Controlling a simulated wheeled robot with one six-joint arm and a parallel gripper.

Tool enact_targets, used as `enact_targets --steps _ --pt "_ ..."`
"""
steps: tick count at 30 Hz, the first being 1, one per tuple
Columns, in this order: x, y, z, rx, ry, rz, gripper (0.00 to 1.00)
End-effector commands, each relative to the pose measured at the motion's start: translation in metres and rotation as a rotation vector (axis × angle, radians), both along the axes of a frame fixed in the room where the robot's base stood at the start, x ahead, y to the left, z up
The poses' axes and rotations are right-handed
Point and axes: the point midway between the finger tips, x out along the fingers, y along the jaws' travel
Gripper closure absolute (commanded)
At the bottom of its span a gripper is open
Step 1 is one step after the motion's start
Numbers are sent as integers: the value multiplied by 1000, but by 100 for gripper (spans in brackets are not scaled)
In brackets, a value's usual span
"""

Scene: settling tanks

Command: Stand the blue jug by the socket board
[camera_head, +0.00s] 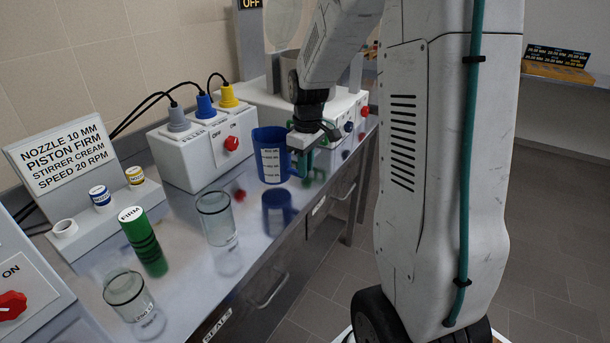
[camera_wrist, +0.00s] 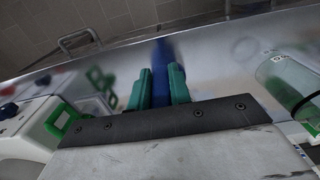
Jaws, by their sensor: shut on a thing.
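The blue jug (camera_head: 271,150) is upright, with a white label facing me. It is just right of the white socket board (camera_head: 191,158), which has grey, blue and yellow plugs in its top and a red knob on its front. The jug's reflection shows below it with a thin gap, so it seems slightly above the shiny bench. My gripper (camera_head: 303,164) is at the jug's right side, shut on it, apparently at the handle. In the wrist view, blue (camera_wrist: 161,72) shows between the teal fingers (camera_wrist: 160,88); most of the jug is hidden there.
Glass beakers (camera_head: 216,219) (camera_head: 129,297) and a green FIRM cylinder (camera_head: 143,240) stand nearer on the bench. A sign stand (camera_head: 62,160) with small caps is at left. A white unit (camera_head: 345,125) with knobs stands behind my gripper. The bench's front edge is close.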

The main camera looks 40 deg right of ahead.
Motion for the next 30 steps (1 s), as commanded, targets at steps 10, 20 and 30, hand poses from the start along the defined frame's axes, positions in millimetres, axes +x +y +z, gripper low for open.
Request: enact_targets --steps 10,20,30 --pt "1 1 -35 0 0 1 100" --pt "1 1 -38 0 0 1 100" --pt "1 1 -37 0 0 1 58"
